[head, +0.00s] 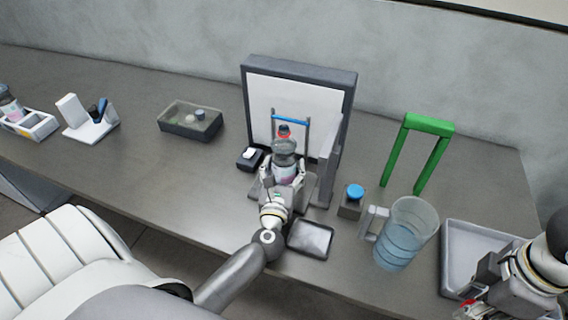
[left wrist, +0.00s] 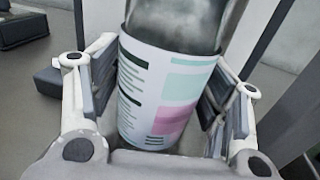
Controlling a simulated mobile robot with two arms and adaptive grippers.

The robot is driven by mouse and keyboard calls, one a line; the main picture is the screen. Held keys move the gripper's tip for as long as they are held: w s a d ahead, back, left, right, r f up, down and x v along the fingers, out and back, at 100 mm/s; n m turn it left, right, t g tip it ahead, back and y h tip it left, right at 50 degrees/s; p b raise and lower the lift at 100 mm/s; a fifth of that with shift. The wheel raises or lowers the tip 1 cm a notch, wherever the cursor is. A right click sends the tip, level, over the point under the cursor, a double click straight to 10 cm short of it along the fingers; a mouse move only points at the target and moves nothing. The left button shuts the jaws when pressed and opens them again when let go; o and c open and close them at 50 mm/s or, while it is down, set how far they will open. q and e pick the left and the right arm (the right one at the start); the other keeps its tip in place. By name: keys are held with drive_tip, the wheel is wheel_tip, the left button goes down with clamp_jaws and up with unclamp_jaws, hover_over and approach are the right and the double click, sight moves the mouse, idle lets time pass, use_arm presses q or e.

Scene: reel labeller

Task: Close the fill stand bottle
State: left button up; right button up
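A clear bottle (head: 284,148) with a white, teal and pink label stands upright in front of the white-panelled stand (head: 258,100). A small red part with a dark top (head: 284,131) shows at its mouth; I cannot tell whether it is a cap or part of the stand. My left gripper (head: 284,175) has its fingers on both sides of the bottle. In the left wrist view, the pads lie against the label (left wrist: 165,90); the bottle's top is out of that view. A blue cap (head: 355,190) sits on a dark block (head: 349,208). My right gripper (head: 476,285) is at lower right, its fingers unclear.
A clear jug (head: 405,235) and a green arch (head: 430,124) stand right of the stand. A grey tray (head: 452,255) lies at far right. A dark flat pad (head: 310,239) is near the front edge. A bin (head: 190,127), holder (head: 90,130) and caddy (head: 38,127) are left.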

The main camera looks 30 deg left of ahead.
use_arm(q)
drive_tip(key=shift+r, duration=0.1)
drive_tip(key=c, duration=1)
drive_tip(key=shift+c, duration=0.2)
